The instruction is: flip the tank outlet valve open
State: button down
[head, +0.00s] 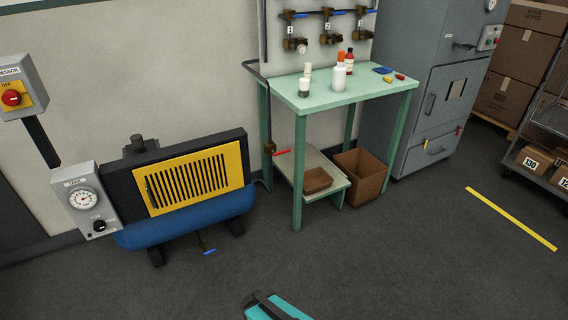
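A compressor with a blue tank (190,219) and a yellow louvred panel (195,180) stands against the wall at left. A small brass valve with a blue lever (209,252) hangs under the tank. A second valve with a red lever (282,152) sits on a dark upright pipe by the bench's left legs; its lever points right, roughly across the pipe. No readable label tells which one is the tank outlet valve. My gripper is not seen; only a teal and dark part, which seems mine, shows at the bottom edge, well apart from both valves.
A green bench (340,97) with bottles stands right of the compressor, a brown bin (362,176) below it. A gauge box (84,199) and a red-knob switch box (18,90) are at left. A grey cabinet (412,120) and shelf cart are at right. The front floor is clear.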

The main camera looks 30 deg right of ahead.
aim_at(275, 154)
jog(key=z, duration=0.05)
jog(key=i, duration=1)
